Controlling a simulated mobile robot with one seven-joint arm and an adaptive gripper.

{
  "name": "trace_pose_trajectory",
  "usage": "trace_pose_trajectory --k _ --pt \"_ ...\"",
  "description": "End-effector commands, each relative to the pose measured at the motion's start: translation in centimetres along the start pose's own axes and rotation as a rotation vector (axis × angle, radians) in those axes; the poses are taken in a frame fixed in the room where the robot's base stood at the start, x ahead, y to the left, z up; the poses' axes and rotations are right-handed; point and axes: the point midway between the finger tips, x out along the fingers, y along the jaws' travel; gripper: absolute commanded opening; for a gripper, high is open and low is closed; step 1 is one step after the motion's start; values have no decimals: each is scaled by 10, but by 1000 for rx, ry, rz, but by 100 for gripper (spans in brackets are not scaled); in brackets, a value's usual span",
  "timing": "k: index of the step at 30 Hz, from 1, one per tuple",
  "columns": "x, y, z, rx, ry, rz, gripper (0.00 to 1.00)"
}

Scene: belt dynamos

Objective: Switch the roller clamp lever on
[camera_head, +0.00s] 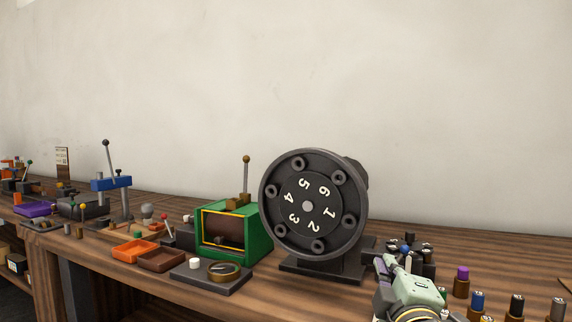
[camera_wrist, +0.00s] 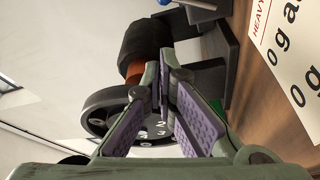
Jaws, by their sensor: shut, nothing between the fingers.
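Several upright levers show in the head view, and I cannot tell for certain which is the roller clamp lever. One lever (camera_head: 246,172) with a brown ball stands upright above the green box (camera_head: 260,232). Another lever (camera_head: 109,160), with a dark ball, rises tilted from the blue-topped device (camera_head: 111,183) farther left. My gripper (camera_head: 385,263) is at the lower right of the head view, right of the dark numbered wheel (camera_head: 306,207) and apart from both levers. In the wrist view my gripper (camera_wrist: 164,62) is shut and empty, its fingertips in front of the wheel (camera_wrist: 110,104).
Orange and brown trays (camera_head: 160,259) and a dark block with a brass ring (camera_head: 224,270) lie near the bench's front edge. Several coloured-topped cylinders (camera_head: 478,301) stand at the right. A printed sheet (camera_wrist: 290,50) shows in the wrist view. The wall behind is bare.

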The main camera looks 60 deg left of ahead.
Motion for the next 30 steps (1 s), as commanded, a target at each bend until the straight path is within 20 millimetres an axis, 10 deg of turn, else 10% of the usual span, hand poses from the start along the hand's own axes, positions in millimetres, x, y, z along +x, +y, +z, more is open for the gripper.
trace_pose_trajectory --k 30 --pt "-48 99 -153 463 518 280 0"
